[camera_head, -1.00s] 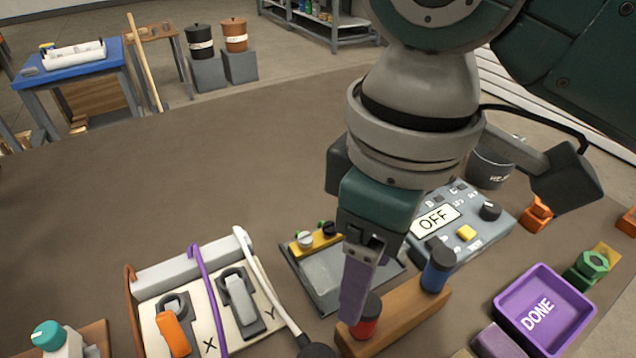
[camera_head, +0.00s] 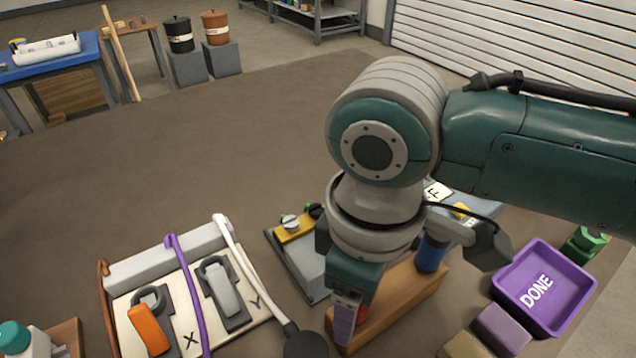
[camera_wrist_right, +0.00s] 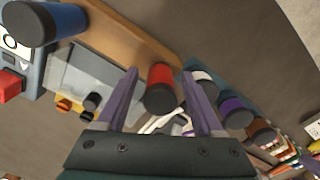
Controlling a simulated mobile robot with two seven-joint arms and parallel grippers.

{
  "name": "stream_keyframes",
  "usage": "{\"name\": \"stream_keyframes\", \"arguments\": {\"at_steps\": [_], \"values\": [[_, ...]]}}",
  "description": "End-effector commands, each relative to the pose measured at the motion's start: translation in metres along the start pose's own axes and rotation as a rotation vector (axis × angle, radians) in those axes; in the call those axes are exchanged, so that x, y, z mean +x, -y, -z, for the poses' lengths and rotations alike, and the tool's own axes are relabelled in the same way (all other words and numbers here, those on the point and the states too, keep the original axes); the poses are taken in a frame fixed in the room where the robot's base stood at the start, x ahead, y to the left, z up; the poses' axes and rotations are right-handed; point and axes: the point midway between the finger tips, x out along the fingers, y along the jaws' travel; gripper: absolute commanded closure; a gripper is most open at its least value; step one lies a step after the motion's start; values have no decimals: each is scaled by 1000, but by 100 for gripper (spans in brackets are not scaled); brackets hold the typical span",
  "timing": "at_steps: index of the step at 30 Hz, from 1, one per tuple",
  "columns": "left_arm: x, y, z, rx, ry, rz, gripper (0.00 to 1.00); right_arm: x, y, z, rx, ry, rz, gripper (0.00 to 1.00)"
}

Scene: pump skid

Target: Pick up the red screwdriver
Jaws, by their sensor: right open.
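The red screwdriver (camera_head: 362,314) stands in a wooden rack (camera_head: 405,302). In the head view it is mostly hidden behind my right gripper (camera_head: 345,322), which points down at the rack's near end. In the right wrist view the red handle with its dark cap (camera_wrist_right: 160,82) shows between the two purple fingers of my right gripper (camera_wrist_right: 160,76). The fingers are apart, one on each side of the handle, and I cannot tell whether they touch it. My left gripper is not in view.
A blue-handled screwdriver (camera_head: 431,252) stands in the same rack, close to my right wrist. A purple DONE tray (camera_head: 502,287) lies to the right. A grey tray (camera_head: 300,268) and a panel with cables (camera_head: 265,312) lie to the left. The back of the table is clear.

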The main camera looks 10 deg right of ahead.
Motion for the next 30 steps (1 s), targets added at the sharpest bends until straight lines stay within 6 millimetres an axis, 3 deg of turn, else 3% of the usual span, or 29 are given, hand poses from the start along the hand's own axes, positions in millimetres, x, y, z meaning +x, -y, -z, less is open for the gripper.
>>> {"name": "stream_keyframes", "arguments": {"at_steps": [5, 22, 30], "values": [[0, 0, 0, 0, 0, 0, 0, 0, 0, 0, 0, -1, 0, 34], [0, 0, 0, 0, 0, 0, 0, -1, 0, 0, 0, -1, 0, 98], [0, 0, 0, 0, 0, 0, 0, -1, 0, 1, 0, -1, 0, 100]]}}
